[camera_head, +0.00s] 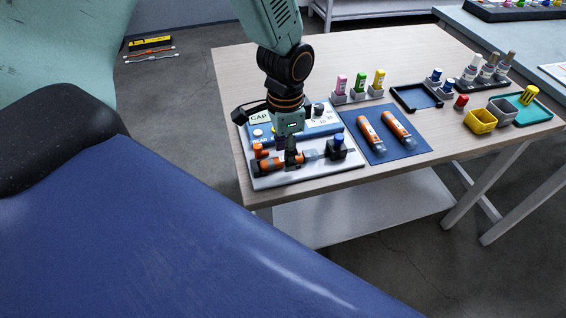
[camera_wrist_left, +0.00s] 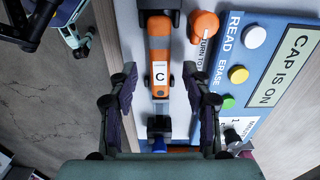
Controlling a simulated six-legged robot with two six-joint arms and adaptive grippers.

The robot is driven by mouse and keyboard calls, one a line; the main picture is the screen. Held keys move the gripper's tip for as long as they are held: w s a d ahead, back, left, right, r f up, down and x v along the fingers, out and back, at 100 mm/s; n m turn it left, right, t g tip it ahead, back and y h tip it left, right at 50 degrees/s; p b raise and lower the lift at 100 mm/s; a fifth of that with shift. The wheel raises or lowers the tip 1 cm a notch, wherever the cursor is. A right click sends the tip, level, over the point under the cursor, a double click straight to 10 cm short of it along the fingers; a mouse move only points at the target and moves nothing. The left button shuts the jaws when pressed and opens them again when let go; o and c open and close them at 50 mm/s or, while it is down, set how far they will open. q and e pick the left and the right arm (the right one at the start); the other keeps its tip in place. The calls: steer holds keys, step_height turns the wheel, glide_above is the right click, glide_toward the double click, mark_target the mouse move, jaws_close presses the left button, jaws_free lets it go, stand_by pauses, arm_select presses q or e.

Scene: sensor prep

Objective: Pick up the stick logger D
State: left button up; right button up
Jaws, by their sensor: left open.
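An orange stick logger marked "C" (camera_wrist_left: 160,52) lies in the white-and-blue station on the table; it also shows in the head view (camera_head: 270,163). My left gripper (camera_head: 293,158) is open over this logger. In the left wrist view its two fingers (camera_wrist_left: 160,90) stand on either side of the logger's body, with gaps. Two more orange stick loggers, a left one (camera_head: 370,132) and a right one (camera_head: 398,126), lie side by side on a blue mat (camera_head: 388,153). Their letters are too small to read, so I cannot tell which is D. My right gripper is not in view.
The station has an orange knob (camera_wrist_left: 204,26), buttons and a "CAP IS ON" panel (camera_wrist_left: 292,66). A dark block with a blue top (camera_head: 337,148) stands at its right. Coloured bottles (camera_head: 360,85), a black frame (camera_head: 416,97) and yellow cup (camera_head: 481,121) stand beyond the mat.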

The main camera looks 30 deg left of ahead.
arm_select(q)
steer(key=shift+f, duration=0.6)
steer(key=shift+d+r, duration=0.1)
steer(key=shift+d, duration=0.05)
steer(key=shift+c, duration=0.2)
steer(key=c, duration=0.5)
jaws_close()
